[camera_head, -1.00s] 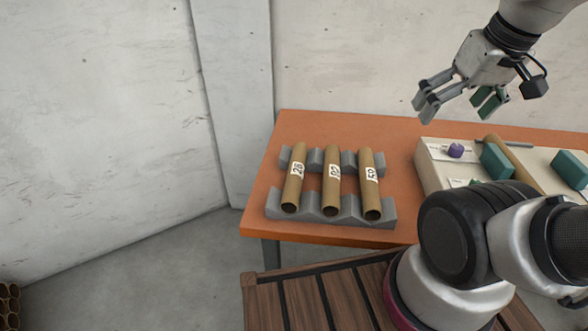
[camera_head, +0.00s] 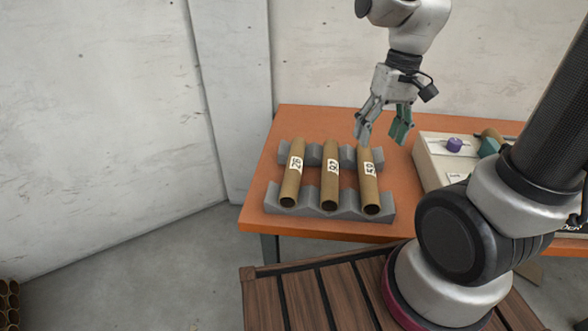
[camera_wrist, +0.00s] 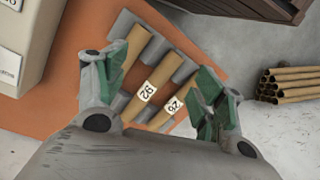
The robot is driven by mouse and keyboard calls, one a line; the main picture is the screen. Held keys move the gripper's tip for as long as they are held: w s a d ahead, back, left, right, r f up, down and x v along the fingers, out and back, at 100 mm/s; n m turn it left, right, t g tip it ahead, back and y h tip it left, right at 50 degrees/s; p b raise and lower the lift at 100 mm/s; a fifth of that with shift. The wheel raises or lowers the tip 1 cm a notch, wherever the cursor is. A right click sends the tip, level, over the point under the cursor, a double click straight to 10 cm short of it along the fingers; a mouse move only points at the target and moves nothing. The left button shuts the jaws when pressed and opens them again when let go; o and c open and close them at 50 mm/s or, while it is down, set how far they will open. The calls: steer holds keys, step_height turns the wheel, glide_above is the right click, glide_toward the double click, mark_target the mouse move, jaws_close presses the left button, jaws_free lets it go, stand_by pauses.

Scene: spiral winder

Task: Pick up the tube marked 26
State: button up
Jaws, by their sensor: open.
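The tube marked 26 (camera_head: 292,183) is a brown cardboard tube with a white label, leftmost of three tubes on the grey rack (camera_head: 331,204). In the wrist view, tube 26 (camera_wrist: 173,104) is partly hidden behind the right-hand finger. The middle tube (camera_head: 329,185) reads 92 in the wrist view. The right tube's (camera_head: 370,196) label is hard to read. My gripper (camera_head: 382,137) is open and empty, above and behind the right end of the rack. In the wrist view, the middle tube (camera_wrist: 158,82) lies between the fingers of my gripper (camera_wrist: 160,78).
The rack stands on an orange table (camera_head: 258,200). A pale machine (camera_head: 432,165) with a purple knob (camera_head: 454,145) stands to the right. A wooden slatted surface (camera_head: 280,295) is in front. A pile of tubes (camera_head: 9,300) lies on the floor at far left.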

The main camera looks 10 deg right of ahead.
steer(key=w+a+f+m+y, duration=0.2)
steer(key=w+a+f, duration=0.7)
steer(key=f, duration=0.4)
steer(key=m+t, duration=0.2)
glide_above(296, 167)
steer(key=d, duration=0.2)
steer(key=f, duration=0.1)
steer(key=x, duration=0.5)
steer(key=s+x, duration=0.1)
steer(key=x, duration=0.1)
steer(key=shift+w+a+f, duration=0.15)
steer(key=shift+f, duration=0.15)
steer(key=shift+y, duration=0.3)
steer(key=c, duration=1.1)
